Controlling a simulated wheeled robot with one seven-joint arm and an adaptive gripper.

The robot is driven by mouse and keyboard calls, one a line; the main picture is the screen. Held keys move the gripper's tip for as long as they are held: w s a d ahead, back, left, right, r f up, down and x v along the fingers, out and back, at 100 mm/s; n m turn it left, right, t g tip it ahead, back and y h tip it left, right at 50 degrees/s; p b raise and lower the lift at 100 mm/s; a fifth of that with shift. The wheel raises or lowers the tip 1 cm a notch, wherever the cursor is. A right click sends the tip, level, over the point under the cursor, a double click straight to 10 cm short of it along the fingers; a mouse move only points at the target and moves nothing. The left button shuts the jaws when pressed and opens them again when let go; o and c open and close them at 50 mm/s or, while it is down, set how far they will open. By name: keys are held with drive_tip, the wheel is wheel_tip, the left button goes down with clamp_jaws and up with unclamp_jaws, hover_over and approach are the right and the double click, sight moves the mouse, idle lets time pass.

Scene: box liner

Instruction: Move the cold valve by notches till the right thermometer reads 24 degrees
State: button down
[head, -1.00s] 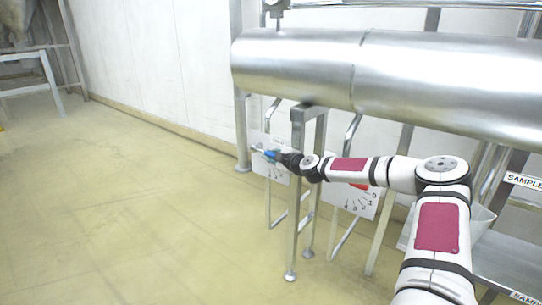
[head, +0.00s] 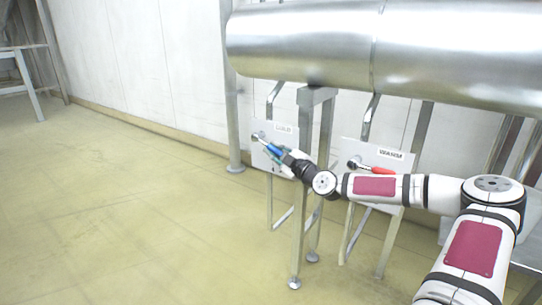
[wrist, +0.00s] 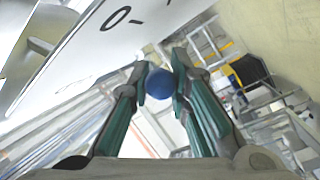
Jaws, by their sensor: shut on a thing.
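The cold valve's blue handle (head: 273,149) slopes down to the right from its pivot on the white plate marked COLD (head: 287,142). My gripper (head: 276,153) is shut on this handle, in front of the plate. In the wrist view the handle's round blue end (wrist: 160,83) sits between the two fingers (wrist: 160,76). Part of the plate's scale (wrist: 122,17), with a 0 and tick marks, shows at upper left there. My gripper and wrist hide the lower part of the COLD plate in the head view. No thermometer is in view.
The red handle (head: 378,170) of the warm valve stands right of my gripper on a plate marked WARM (head: 391,154), close above my forearm. A metal leg (head: 300,205) stands just below my wrist. A large steel pipe (head: 300,45) runs above. The floor at left is clear.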

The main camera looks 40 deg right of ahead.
drive_tip(key=shift+w+f+t+b, duration=0.1)
drive_tip(key=shift+f+t+b, duration=0.3)
drive_tip(key=shift+b, duration=0.65)
drive_tip(key=shift+r, duration=0.2)
drive_tip(key=c, duration=1.5)
unclamp_jaws()
drive_tip(key=s, duration=0.4)
drive_tip(key=s+f, duration=0.1)
drive_tip(key=s, duration=0.3)
drive_tip(key=s+f, duration=0.1)
drive_tip(key=s, duration=0.3)
drive_tip(key=shift+d, duration=0.1)
drive_tip(key=shift+w+f, duration=0.1)
